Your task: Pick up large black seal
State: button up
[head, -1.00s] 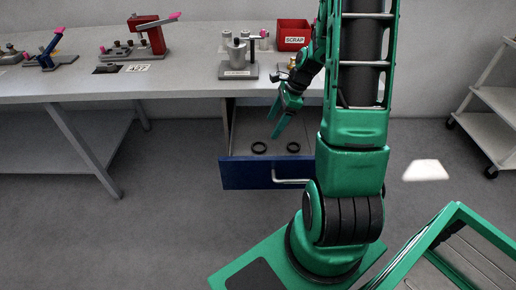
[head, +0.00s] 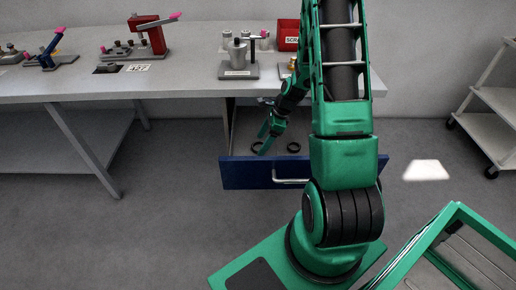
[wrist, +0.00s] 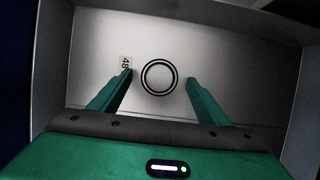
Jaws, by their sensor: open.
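Two black ring seals lie flat in the open blue-fronted drawer (head: 240,173). The left seal (head: 253,147) looks slightly larger than the right seal (head: 293,151). My gripper (head: 262,142) is inside the drawer space, above the left seal and partly covering it in the head view. In the wrist view, one black seal (wrist: 144,78) lies on the drawer floor between and a little beyond the open green fingers of my gripper (wrist: 160,80). It appears untouched, and the fingers are empty.
A small label (wrist: 125,63) reading 48 lies left of the seal. Drawer walls enclose the gripper. The grey workbench (head: 190,88) is above and behind, with a metal fixture (head: 238,65) and a red SCRAP bin (head: 288,36). A white cart (head: 490,115) stands right.

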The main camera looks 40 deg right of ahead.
jog(key=shift+a+f, duration=0.15)
jog(key=shift+f, duration=0.35)
jog(key=shift+w, duration=0.1)
jog(key=c, duration=1.1)
jog(key=shift+r, duration=0.15)
jog(key=shift+c, duration=0.2)
